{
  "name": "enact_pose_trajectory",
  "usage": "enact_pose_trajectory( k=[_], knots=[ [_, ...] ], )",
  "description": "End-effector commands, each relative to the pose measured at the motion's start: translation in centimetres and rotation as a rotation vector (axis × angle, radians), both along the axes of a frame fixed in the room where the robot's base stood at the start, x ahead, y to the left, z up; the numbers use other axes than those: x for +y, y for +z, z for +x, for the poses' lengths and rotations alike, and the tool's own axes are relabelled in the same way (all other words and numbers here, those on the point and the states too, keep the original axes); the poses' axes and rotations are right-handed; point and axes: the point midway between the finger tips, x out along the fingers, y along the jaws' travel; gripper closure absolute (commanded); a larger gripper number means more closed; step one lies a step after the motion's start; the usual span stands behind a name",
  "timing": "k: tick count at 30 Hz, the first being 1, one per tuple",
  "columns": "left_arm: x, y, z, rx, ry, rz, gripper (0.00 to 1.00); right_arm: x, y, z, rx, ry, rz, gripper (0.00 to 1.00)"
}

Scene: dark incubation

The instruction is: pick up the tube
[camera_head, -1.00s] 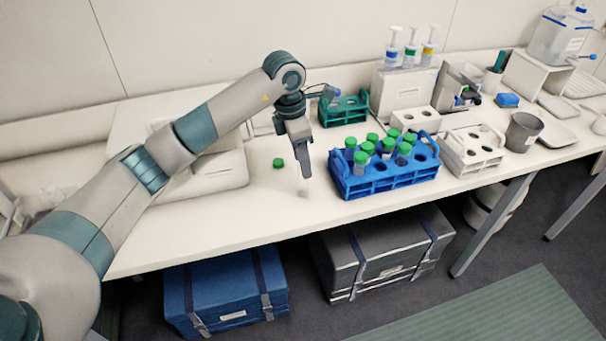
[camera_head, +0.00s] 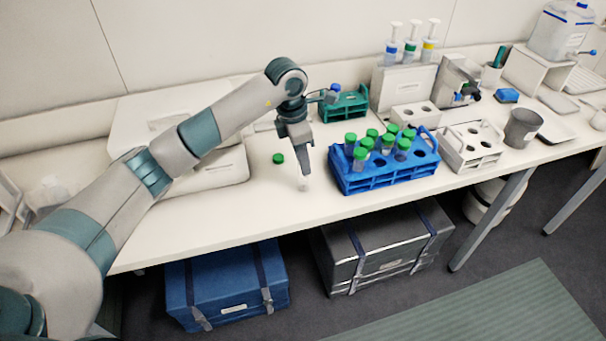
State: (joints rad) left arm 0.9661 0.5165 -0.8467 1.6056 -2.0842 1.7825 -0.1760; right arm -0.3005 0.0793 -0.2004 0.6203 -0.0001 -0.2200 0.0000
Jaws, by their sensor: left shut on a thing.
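My left gripper (camera_head: 304,168) points down over the table, left of the blue rack. It is shut on a small pale, clear tube (camera_head: 304,185), whose lower end shows just under the fingertips. The rest of the tube is hidden by the fingers, and I cannot tell whether its end touches the table. A loose green cap (camera_head: 278,159) lies on the table just left of the gripper. The blue rack (camera_head: 388,183) holds several upright green-capped tubes (camera_head: 360,158). My right gripper is not in view.
A green rack (camera_head: 345,106) stands behind, with a blue-capped item by the wrist. White racks (camera_head: 470,147), a grey cup (camera_head: 522,128) and pump bottles (camera_head: 412,48) stand to the right. The table (camera_head: 225,222) is clear in front of the gripper.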

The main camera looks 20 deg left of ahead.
Motion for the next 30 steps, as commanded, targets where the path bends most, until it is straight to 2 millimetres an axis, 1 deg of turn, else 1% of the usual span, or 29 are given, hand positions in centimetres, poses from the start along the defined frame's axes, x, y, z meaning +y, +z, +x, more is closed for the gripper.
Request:
enact_pose_trajectory(
  k=[10, 14, 17, 23, 24, 26, 30],
  knots=[
    [0.0, 0.1, 0.0, -0.001, 0.000, 0.001, 1.00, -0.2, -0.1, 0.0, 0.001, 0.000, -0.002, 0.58],
    [0.0, 0.4, 0.1, -0.003, 0.000, -0.001, 1.00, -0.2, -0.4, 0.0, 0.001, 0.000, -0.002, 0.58],
    [0.0, 1.1, 0.1, -0.003, -0.001, 0.001, 1.00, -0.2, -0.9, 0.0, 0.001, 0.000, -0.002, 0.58],
    [0.0, 3.5, 0.2, -0.006, -0.001, 0.000, 1.00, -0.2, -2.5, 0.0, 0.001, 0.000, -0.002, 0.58],
    [-0.3, 4.1, 0.0, -0.005, -0.002, 0.000, 1.00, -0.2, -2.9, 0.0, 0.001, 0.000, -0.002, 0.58],
    [-1.6, 4.6, -0.3, -0.004, -0.006, -0.001, 1.00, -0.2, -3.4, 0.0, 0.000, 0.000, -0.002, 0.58],
    [-4.3, 6.3, -1.0, -0.006, -0.005, -0.001, 1.00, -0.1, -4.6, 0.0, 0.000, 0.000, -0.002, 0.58]
  ],
)
